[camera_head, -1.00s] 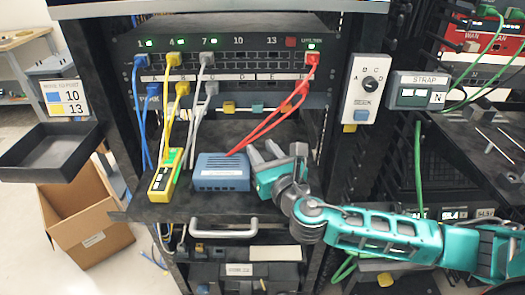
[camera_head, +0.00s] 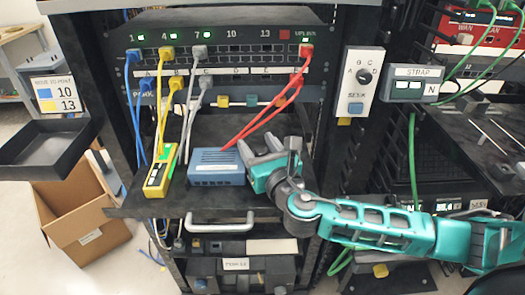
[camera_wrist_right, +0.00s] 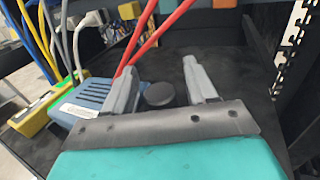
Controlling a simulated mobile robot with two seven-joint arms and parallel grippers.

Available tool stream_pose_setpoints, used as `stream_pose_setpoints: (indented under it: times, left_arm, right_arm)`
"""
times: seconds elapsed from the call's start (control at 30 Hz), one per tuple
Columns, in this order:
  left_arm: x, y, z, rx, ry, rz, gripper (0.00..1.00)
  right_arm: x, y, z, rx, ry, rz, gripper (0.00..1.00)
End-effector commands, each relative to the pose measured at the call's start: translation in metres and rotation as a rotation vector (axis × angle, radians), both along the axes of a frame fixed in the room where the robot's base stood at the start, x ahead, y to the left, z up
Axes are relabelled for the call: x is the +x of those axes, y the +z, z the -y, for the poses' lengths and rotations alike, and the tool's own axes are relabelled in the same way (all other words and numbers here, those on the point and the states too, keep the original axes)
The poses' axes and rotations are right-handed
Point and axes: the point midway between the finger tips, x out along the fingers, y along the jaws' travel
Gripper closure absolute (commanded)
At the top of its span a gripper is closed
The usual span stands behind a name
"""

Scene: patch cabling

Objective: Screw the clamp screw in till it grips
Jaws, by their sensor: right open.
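My right gripper (camera_head: 257,146) is at the right side of the dark shelf, just right of a blue box (camera_head: 217,168). In the right wrist view its two grey fingers (camera_wrist_right: 159,72) stand open and apart. A round black knob (camera_wrist_right: 160,95), perhaps the clamp screw, sits between the fingers near the palm edge. I see a gap on both sides of it and cannot tell its height. In the head view this knob is hidden behind the gripper. My left gripper is not in view.
Red cables (camera_head: 262,118) run from the uplink port down behind the blue box, close to my left-hand finger. A yellow tester (camera_head: 160,171) stands further left. A rack post with holes (camera_wrist_right: 295,45) is close on the right. The shelf (camera_wrist_right: 225,75) is bare behind the fingers.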

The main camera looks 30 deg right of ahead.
Motion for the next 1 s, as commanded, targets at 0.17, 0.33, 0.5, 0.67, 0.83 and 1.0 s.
stream_pose_setpoints:
  times: [0.17,0.33,0.5,0.67,0.83,1.0]
  left_arm:
    - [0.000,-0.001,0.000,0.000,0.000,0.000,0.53]
    - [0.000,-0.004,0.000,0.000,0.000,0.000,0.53]
    - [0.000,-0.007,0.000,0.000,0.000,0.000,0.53]
    - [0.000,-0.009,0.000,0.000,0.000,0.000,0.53]
    - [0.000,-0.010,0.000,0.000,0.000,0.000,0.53]
    - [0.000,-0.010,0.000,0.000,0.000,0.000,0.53]
  right_arm:
    - [-0.020,-0.002,-0.002,0.000,0.002,-0.003,0.43]
    - [-0.057,-0.002,-0.005,0.001,0.003,-0.006,0.43]
    - [-0.092,-0.003,-0.007,0.000,0.002,-0.005,0.43]
    - [-0.115,-0.002,-0.008,-0.001,0.001,-0.004,0.43]
    - [-0.126,-0.001,-0.009,0.000,-0.001,-0.001,0.43]
    - [-0.128,0.000,-0.009,0.000,-0.001,0.001,0.43]
